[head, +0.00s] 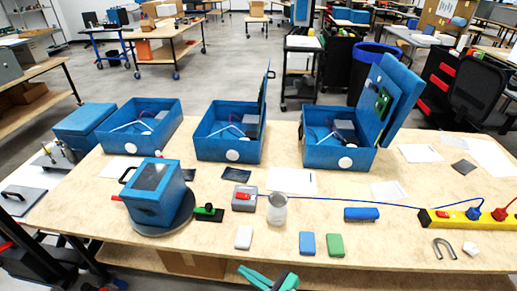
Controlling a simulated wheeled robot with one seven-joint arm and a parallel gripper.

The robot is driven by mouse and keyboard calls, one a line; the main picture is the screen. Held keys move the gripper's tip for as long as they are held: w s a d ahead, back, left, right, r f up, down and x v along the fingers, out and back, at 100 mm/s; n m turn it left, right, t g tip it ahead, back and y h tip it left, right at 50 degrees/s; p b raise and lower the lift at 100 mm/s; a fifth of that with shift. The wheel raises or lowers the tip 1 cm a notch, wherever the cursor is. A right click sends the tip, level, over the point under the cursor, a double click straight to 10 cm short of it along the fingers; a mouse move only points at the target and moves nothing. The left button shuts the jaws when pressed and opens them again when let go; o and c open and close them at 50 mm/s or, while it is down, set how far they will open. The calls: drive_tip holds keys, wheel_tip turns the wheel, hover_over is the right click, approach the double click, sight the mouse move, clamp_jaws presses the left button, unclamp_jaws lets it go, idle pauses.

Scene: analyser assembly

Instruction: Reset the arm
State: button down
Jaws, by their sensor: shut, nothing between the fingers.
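My gripper (268,280) shows only in part at the bottom edge of the head view, with green and dark parts, in front of the table's near edge. It is shut and holds nothing. It is apart from the things on the wooden table (400,225). Much of my arm is out of the picture.
Three blue open boxes (228,147) stand along the table's back; the middle and right ones have raised lids. A closed blue box (155,200) sits on a grey disc. A glass jar (277,210), small blocks (335,245) and a yellow power strip (455,218) lie nearer the front.

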drive_tip(key=s+d+f+n+t+h, duration=0.1)
drive_tip(key=s+f+n+h, duration=0.15)
drive_tip(key=f, duration=0.25)
drive_tip(key=s+d+f+n+h, duration=0.1)
drive_tip(key=s+d+f+h, duration=0.1)
drive_tip(key=s+f+h, duration=0.3)
drive_tip(key=s+d+f+n+h, duration=0.2)
drive_tip(key=s+d+n+h, duration=0.1)
drive_tip(key=s+n, duration=0.4)
drive_tip(key=s+a+r+n+t+h, duration=0.2)
drive_tip(key=s+r+n+t, duration=0.2)
drive_tip(key=s+r+n, duration=0.9)
drive_tip(key=shift+s+a+r+n+t, duration=0.35)
drive_tip(key=shift+r+n+t, duration=0.1)
drive_tip(key=shift+r, duration=0.35)
